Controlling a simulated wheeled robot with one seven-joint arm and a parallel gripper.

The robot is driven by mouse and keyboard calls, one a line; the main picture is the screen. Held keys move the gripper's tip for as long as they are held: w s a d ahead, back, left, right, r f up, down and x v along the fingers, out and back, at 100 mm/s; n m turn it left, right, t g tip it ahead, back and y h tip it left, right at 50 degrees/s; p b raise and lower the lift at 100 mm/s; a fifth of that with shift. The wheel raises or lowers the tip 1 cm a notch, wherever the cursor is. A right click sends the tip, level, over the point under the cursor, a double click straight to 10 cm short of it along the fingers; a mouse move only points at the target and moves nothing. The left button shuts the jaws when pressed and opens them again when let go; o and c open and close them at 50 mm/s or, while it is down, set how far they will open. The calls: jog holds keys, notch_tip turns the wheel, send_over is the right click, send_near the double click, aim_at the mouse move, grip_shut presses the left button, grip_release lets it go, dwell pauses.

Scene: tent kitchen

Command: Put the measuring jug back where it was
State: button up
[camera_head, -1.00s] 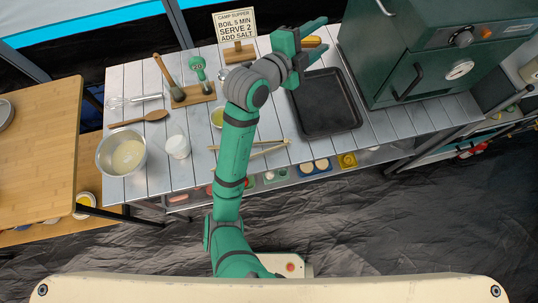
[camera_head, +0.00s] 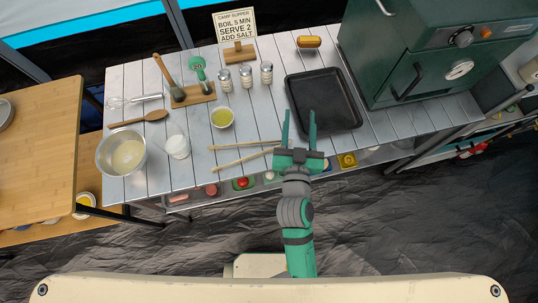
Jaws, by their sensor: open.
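A small clear vessel with white contents (camera_head: 178,147), which looks like the measuring jug, stands upright on the slatted table (camera_head: 150,180) at left, right of the metal bowl. My gripper (camera_head: 299,120) is open and empty at the table's front edge. Its two green fingers point toward the back, and the right one overlaps the edge of the black tray in the picture. It is well to the right of the jug and apart from it.
A metal bowl (camera_head: 109,161), wooden spoon (camera_head: 140,119), cup of yellow liquid (camera_head: 222,118), several shakers (camera_head: 246,76), chopsticks (camera_head: 240,158), black tray (camera_head: 350,103), yellow-orange item (camera_head: 309,42) and green oven (camera_head: 425,60) are on the table. A sign (camera_head: 238,50) stands at the back.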

jog(key=s+a+f, duration=0.1)
jog(key=s+a, duration=0.1)
jog(key=s, duration=0.6)
jog(key=s+a+f+g+y, duration=0.1)
jog(key=s+a+f, duration=0.1)
jog(key=s, duration=0.7)
jog(key=s+a+f+n+g, duration=0.1)
jog(key=s+a, duration=0.3)
jog(key=s, duration=0.4)
jog(key=shift+s+a+f+y, duration=0.25)
jog(key=shift+s+f+y, duration=0.05)
jog(key=shift+f, duration=0.3)
